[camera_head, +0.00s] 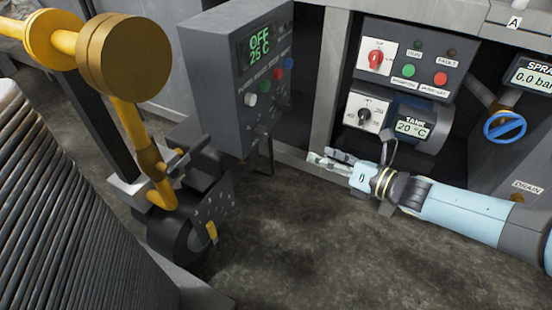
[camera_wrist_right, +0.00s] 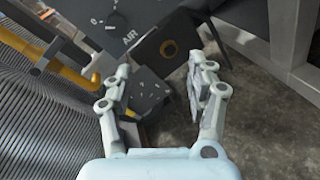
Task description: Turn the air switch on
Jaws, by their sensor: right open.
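The label AIR (camera_wrist_right: 130,38) shows at the upper left of the right wrist view, on a dark panel with a 0 mark. A small dark switch (camera_wrist_right: 110,20) sits by that label, and its setting is hard to read. In the head view, a grey control box (camera_head: 215,75) reads OFF and 25 C; a small dark knob (camera_head: 262,130) is low on its front. My right gripper (camera_head: 321,158) is open and empty, right of the box and apart from it. Its open fingers also show in the wrist view (camera_wrist_right: 157,85). My left gripper is not in view.
A yellow pipe (camera_head: 130,125) leads down to a dark burner unit (camera_head: 195,215) on the left. A tank panel (camera_head: 408,65) with a red knob and buttons stands behind my right gripper. A blue valve wheel (camera_head: 505,127) is at right. The floor between is clear.

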